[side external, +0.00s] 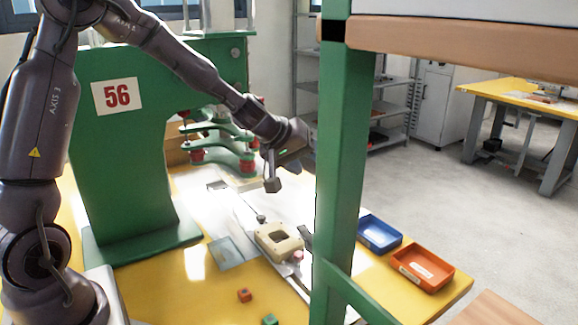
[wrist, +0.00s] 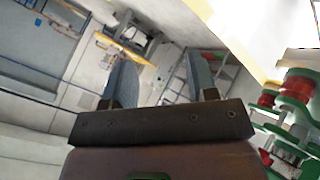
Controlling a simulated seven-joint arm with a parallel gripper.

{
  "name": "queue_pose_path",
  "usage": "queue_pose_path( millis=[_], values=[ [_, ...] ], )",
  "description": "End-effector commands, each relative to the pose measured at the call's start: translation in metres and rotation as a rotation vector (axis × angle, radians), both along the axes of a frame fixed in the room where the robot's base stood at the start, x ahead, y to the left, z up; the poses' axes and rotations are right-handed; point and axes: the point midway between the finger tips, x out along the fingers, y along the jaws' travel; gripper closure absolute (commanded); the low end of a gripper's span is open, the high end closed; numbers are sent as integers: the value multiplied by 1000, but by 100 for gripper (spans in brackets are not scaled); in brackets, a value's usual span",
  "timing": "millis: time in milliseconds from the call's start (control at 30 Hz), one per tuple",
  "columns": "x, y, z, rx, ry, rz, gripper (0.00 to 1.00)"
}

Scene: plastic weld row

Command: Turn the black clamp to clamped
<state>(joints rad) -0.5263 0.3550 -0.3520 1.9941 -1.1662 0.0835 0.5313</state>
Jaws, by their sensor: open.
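The black clamp is hard to make out. A small dark piece (side external: 305,237) shows beside the beige block (side external: 278,240) in the side view, partly cut off by the green post, and may be the clamp. I cannot tell its position. My gripper (side external: 303,152) is raised well above the table, partly behind the green post. In the wrist view my gripper (wrist: 160,68) is open, with two grey fingers apart and nothing between them. The clamp is not seen in the wrist view.
A green post (side external: 340,170) stands in the foreground. A green press (side external: 120,150) marked 56 stands at the left. A blue tray (side external: 398,238) and an orange tray (side external: 440,268) sit at the right. Red (side external: 244,295) and green (side external: 270,320) cubes lie at the front.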

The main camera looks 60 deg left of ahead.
Motion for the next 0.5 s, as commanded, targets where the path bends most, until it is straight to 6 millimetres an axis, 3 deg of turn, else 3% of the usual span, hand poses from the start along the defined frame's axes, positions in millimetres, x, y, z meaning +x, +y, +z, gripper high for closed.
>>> queue_pose_path(
  millis=[300, 500],
  values=[
    [-43, -42, 22, 27, 64, -224, 47],
    [-68, -56, 29, 49, 116, -311, 47]
  ],
)
